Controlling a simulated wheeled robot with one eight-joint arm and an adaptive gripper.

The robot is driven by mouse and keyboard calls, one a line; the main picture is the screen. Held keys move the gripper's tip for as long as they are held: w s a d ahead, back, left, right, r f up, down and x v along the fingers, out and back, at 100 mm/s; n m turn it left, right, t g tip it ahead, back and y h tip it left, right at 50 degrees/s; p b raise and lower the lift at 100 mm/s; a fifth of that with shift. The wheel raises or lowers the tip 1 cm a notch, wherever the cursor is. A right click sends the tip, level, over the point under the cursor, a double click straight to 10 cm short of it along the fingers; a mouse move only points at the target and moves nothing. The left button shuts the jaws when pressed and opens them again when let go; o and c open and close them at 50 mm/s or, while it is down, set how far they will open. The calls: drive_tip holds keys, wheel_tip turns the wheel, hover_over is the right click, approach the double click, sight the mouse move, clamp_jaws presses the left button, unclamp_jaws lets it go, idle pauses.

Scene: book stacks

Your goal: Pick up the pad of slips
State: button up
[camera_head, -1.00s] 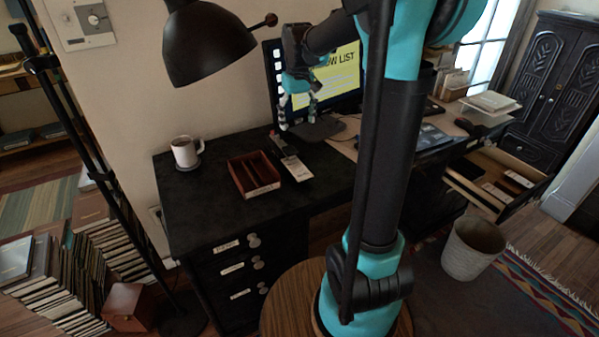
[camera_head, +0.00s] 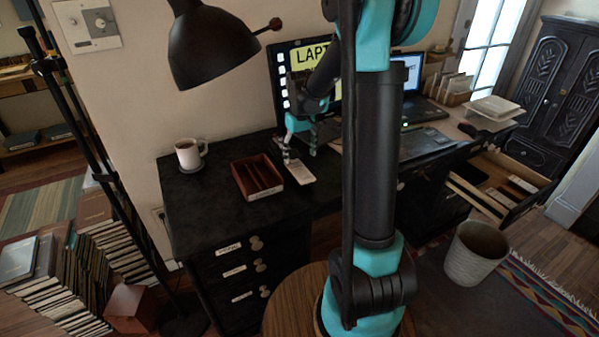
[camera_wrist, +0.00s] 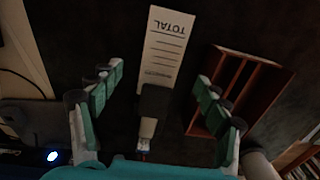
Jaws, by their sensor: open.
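The pad of slips (camera_head: 299,174) is a narrow white pad lying on the black desk. In the wrist view, the pad (camera_wrist: 164,50) reads "TOTAL" and lies ahead, between the lines of my fingers. A dark block with a pale end (camera_wrist: 152,103) covers or adjoins its near end; I cannot tell whether they are joined. My gripper (camera_head: 300,148) is open and empty, pointing down above the far end of the pad. In the wrist view, the fingers of my gripper (camera_wrist: 158,84) are spread on either side of the dark block.
A red-brown divided tray (camera_head: 257,178) stands close beside the pad; in the wrist view the tray (camera_wrist: 238,95) is near the right finger. A mug (camera_head: 188,154) stands farther left, below a black lamp (camera_head: 212,50). A monitor (camera_head: 290,75) and laptop (camera_head: 410,80) stand behind.

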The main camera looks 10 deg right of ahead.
sight(299, 170)
wheel_tip(299, 170, down, 5)
drive_tip(key=shift+a+r, duration=0.1)
drive_tip(key=shift+a, duration=0.05)
drive_tip(key=c, duration=1)
drive_tip(key=shift+r, duration=0.15)
